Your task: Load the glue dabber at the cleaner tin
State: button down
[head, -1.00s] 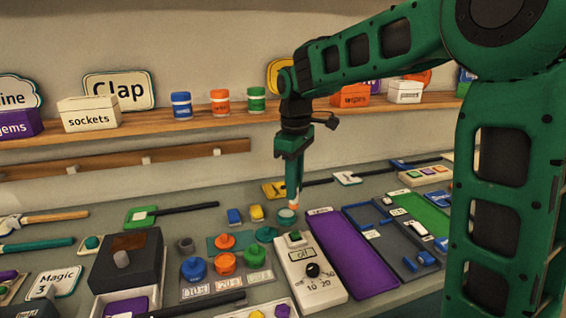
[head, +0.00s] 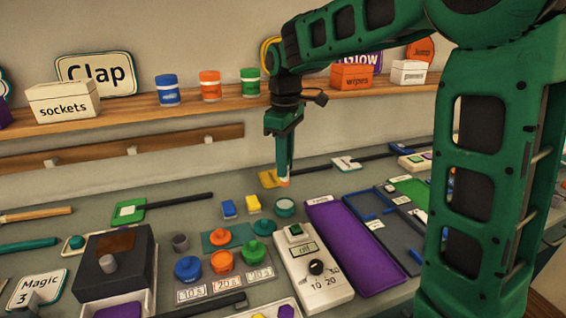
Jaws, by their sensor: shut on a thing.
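My gripper (head: 284,160) points straight down over the bench and is shut on a thin tool, the glue dabber (head: 284,183), of which only a small pale orange tip shows below the fingers. A small round tin with a pale teal top (head: 285,207), seemingly the cleaner tin, stands on the bench just below the tip in the picture. A gap shows between the tip and the tin. No label can be read on the tin. The fingers hide most of the dabber.
A blue block (head: 228,208) and a yellow block (head: 253,204) lie left of the tin. A white timer box (head: 325,290) and a purple tray (head: 350,245) are in front and right. Coloured knobs (head: 222,262) stand front left. A shelf (head: 130,116) runs along the wall.

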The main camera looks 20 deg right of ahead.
aim_at(285, 181)
jog(key=shift+s+f, duration=0.1)
jog(key=shift+f, duration=2.8)
jog(key=shift+f, duration=0.55)
jog(key=shift+r, duration=3.55)
